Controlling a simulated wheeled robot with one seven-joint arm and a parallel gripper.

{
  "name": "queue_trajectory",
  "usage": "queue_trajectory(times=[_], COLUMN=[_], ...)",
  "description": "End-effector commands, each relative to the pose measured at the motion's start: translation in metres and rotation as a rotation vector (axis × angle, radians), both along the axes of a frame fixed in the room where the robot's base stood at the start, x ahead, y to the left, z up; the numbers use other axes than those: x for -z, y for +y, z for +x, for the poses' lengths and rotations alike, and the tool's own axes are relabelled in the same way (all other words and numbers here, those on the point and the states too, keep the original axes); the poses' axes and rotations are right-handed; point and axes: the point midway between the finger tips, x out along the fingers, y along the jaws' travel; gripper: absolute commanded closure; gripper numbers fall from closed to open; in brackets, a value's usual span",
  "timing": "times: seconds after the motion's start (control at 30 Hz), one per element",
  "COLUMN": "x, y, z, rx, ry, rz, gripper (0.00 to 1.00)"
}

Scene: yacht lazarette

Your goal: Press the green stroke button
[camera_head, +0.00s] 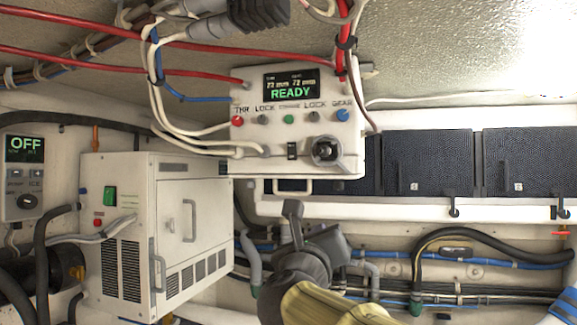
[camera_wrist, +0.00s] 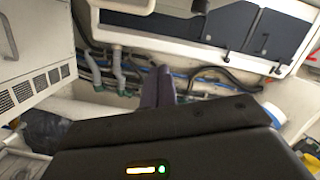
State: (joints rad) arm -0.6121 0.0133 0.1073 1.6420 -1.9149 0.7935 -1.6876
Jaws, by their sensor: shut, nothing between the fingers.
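The green stroke button (camera_head: 288,119) is a small round button in the middle of a row on the white control box (camera_head: 240,160), at the upper centre of the head view. A red button sits at the left end of that row, a blue one at the right end, and dark ones lie between. My gripper (camera_head: 293,208) is below the box in the head view, apart from it, with its fingers pointing up. In the wrist view my fingers (camera_wrist: 157,88) are together and empty. The green button does not show in the wrist view.
A display (camera_head: 291,85) on the box reads READY. A black knob (camera_head: 325,150) sticks out at its lower right. Red and white cables (camera_head: 165,100) run left of the box. A white cabinet (camera_head: 170,225) stands at lower left, and dark panels (camera_head: 430,165) line the right.

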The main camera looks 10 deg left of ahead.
Motion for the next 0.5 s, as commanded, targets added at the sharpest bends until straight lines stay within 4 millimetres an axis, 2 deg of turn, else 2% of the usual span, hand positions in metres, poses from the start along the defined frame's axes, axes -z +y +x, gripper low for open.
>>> queue_trajectory(times=[0.03,0.1,0.3,0.4,0.5], x=[-0.028,-0.062,-0.151,-0.18,-0.195], y=[0.012,0.025,0.054,0.061,0.064], z=[-0.01,-0.025,-0.078,-0.1,-0.112], rx=[-0.008,-0.002,0.07,0.116,0.149], ry=[-0.07,-0.168,-0.443,-0.54,-0.591], rz=[-0.072,-0.178,-0.427,-0.504,-0.546], gripper=[1.0,1.0,1.0,1.0,1.0])
